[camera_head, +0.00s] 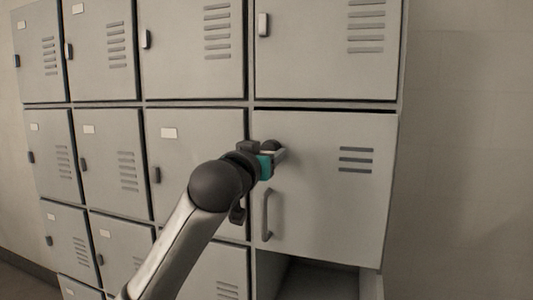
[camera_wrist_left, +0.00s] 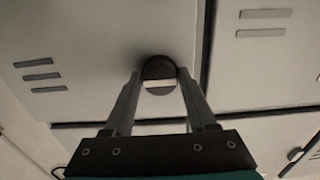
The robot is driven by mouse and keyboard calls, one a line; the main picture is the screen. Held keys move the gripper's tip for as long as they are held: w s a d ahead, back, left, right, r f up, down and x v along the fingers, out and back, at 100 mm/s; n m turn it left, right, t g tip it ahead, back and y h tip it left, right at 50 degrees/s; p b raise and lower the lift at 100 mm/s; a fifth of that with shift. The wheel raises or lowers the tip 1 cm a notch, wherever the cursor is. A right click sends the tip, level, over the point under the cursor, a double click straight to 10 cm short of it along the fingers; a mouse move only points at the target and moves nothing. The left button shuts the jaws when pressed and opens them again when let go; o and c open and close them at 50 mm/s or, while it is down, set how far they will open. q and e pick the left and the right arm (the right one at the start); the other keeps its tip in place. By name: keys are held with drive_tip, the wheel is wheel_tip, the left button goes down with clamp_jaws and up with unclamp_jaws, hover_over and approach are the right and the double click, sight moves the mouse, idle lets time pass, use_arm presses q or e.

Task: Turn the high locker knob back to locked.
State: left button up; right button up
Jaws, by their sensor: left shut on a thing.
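The locker door (camera_head: 325,190) is a grey panel with slots at its right and a vertical bar handle (camera_head: 267,215) at its lower left. Its dark round knob (camera_head: 269,146) sits near the upper left corner, mostly hidden behind my gripper in the head view. My left gripper (camera_head: 278,154) is at the knob, shut on it. In the left wrist view the knob (camera_wrist_left: 158,70) is between the two fingertips (camera_wrist_left: 160,78), one on each side. A pale bar across the knob lies level in that view. My right gripper is in neither view.
Several closed grey lockers (camera_head: 190,50) with small dark latches fill the left and top. Below the door is an open, dark compartment (camera_head: 318,280). A plain wall (camera_head: 465,150) stands at the right, with free room in front.

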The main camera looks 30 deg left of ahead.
use_arm(q)
drive_tip(key=shift+r, duration=0.15)
drive_tip(key=o, duration=1.4)
drive_tip(key=shift+c, duration=0.2)
drive_tip(key=b+v, duration=1.1)
drive_tip(key=v, duration=0.4)
drive_tip(key=shift+b, duration=0.3)
drive_tip(key=shift+s+a, duration=0.1)
drive_tip(key=shift+s, duration=0.05)
